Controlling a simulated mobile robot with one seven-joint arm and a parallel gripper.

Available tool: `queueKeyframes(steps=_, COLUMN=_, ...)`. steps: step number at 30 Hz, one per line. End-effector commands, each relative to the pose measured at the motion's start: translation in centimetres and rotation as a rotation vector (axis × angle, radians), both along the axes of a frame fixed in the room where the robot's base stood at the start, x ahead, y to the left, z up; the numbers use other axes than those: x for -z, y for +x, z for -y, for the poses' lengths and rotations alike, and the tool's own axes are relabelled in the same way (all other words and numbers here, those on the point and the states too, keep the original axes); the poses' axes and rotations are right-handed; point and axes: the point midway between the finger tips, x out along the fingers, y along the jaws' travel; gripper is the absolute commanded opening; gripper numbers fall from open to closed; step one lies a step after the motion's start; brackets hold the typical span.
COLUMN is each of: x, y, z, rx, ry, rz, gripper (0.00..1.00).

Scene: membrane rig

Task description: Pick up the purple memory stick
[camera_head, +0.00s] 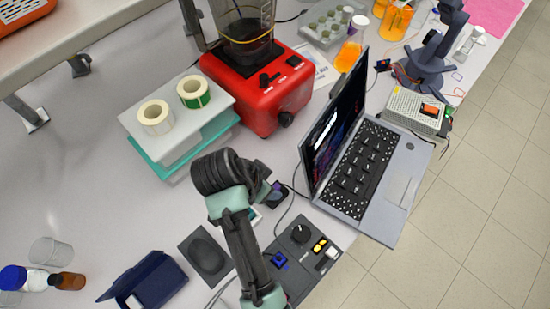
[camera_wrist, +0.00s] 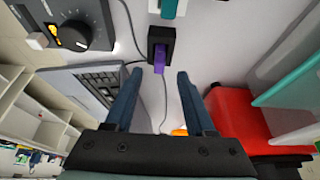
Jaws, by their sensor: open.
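The purple memory stick (camera_wrist: 159,60) shows in the wrist view, at the near end of a small black block (camera_wrist: 160,35). In the head view a bit of purple, probably the stick (camera_head: 278,188), shows beside the dark block (camera_head: 275,200), just right of my arm's end. My gripper (camera_wrist: 160,75) is open and empty. Its two blue fingers point toward the stick, which lies between and just beyond their tips in the picture; I cannot tell the height gap. In the head view my arm hides the fingers.
The laptop (camera_head: 385,175) stands open right of the block, and the red blender base (camera_head: 262,88) stands behind. A black control panel (camera_head: 318,240) with a knob lies in front. A cable (camera_wrist: 137,45) passes by the block. A teal-and-white stack (camera_head: 165,145) stands left.

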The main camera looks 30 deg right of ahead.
Motion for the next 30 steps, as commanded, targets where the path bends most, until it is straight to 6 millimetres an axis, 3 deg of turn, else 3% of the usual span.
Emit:
queueKeyframes(steps=7, x=1.5, y=0.1, z=0.8, rx=0.000, ry=0.001, rz=-0.003, gripper=0.55)
queueKeyframes(steps=15, x=4.7, y=0.5, z=2.2, rx=0.000, ry=0.001, rz=0.001, gripper=0.55)
queueKeyframes(steps=25, x=5.3, y=0.6, z=2.4, rx=-0.001, ry=0.001, rz=0.003, gripper=0.55)
queueKeyframes(steps=30, x=5.3, y=0.6, z=2.4, rx=-0.001, ry=0.001, rz=0.003, gripper=0.24)
